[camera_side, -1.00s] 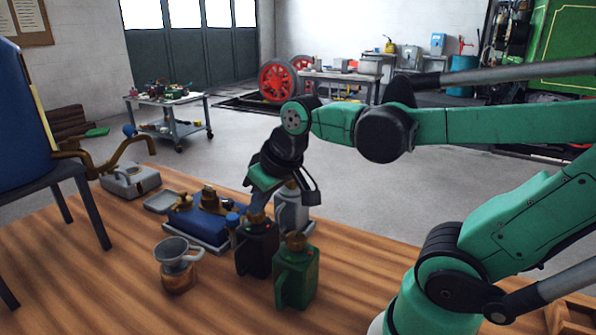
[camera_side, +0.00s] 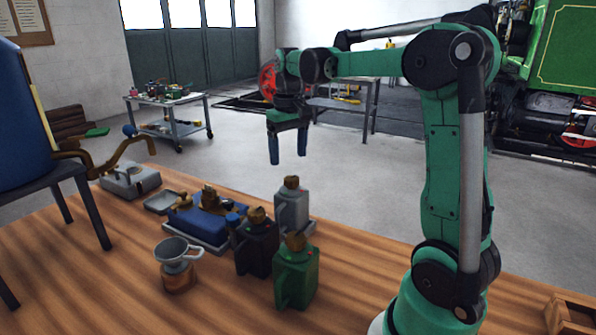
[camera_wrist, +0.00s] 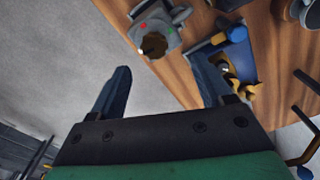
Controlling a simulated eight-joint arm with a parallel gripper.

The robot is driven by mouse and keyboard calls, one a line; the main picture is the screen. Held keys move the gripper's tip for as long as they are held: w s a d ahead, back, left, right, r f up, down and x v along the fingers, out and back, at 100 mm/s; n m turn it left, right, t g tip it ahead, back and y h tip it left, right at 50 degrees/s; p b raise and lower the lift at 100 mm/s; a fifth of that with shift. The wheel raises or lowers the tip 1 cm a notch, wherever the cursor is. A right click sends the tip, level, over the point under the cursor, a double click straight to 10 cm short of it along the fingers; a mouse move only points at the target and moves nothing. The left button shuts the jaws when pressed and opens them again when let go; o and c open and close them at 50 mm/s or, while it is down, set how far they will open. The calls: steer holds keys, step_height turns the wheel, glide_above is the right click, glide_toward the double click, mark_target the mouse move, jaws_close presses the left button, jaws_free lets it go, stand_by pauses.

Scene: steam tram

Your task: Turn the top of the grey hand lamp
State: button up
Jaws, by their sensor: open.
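The grey hand lamp (camera_side: 292,211) stands upright on the wooden bench, behind the black and green lamps. Its brown top (camera_side: 291,183) is uncovered in the side view. In the wrist view the grey lamp (camera_wrist: 170,20) is at the upper middle edge, with its brown top (camera_wrist: 153,44) facing the camera. My gripper (camera_side: 288,159) is open and empty, with fingers pointing down, above the lamp and apart from it. In the wrist view its blue fingers (camera_wrist: 160,78) are spread, and the lamp lies beyond their tips.
A black lamp (camera_side: 257,248) and a green lamp (camera_side: 296,277) stand close in front of the grey one. A blue device with brass fittings (camera_side: 207,226) is to the left. A funnel-topped jar (camera_side: 178,264) stands near the front. Bench to the right of the lamps is clear.

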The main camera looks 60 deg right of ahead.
mark_target(291, 178)
steer(key=shift+d+f, duration=0.1)
steer(key=shift+d, duration=0.3)
steer(key=shift+f, duration=2.8)
steer(key=shift+c, duration=0.2)
